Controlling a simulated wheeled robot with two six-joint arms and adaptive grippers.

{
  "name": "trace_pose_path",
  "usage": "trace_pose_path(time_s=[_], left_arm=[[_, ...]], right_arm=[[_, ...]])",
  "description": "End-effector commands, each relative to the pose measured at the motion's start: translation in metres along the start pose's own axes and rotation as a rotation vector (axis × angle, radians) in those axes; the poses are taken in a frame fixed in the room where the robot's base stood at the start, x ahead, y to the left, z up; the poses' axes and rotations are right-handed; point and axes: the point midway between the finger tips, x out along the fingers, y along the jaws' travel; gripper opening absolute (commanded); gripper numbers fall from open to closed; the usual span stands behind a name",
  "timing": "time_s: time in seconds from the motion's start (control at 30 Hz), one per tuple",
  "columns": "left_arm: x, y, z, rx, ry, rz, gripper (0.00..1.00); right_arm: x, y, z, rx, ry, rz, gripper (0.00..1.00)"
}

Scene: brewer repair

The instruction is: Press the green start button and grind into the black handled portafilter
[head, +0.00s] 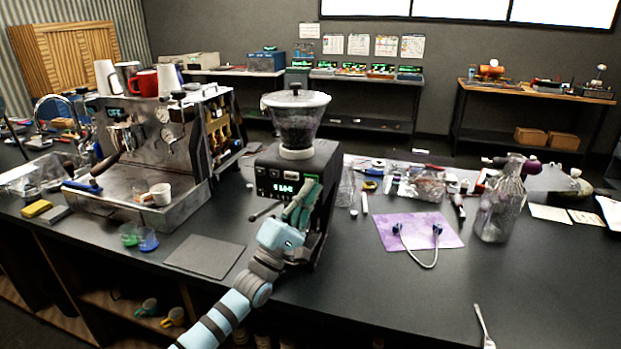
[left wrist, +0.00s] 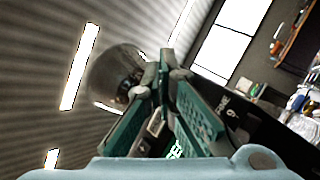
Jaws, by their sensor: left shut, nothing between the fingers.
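The coffee grinder (head: 325,165) is a black box with a clear hopper of dark beans (head: 297,118) and a lit display (head: 284,187) on its front. My left gripper (head: 304,192) is shut and empty at the right part of the grinder's front, beside the display. Whether it touches the panel I cannot tell. It hides part of the front, and I cannot make out the green start button. In the left wrist view the fingertips (left wrist: 164,68) are together near the grinder's dark body (left wrist: 238,130). A dark-handled portafilter (head: 104,165) shows at the espresso machine. My right gripper is out of view.
The espresso machine (head: 170,185) stands left, with cups on top and on its tray. A purple mat (head: 412,229) with a cable and a glass bottle (head: 497,205) are right. The front right counter is mostly clear.

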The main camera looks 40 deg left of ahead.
Motion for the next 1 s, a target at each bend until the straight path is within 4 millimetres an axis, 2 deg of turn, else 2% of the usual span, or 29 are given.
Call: trace_pose_path(time_s=[0.17,0.53,1.0], left_arm=[[-0.004,0.004,0.004,-0.001,0.000,-0.003,0.00],[-0.028,0.024,0.022,-0.001,0.000,-0.002,0.00],[-0.035,0.025,0.025,0.000,0.000,0.000,0.00]], right_arm=[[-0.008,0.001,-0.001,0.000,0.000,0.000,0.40],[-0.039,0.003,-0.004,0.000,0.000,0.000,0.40],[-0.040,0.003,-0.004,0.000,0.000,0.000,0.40]])
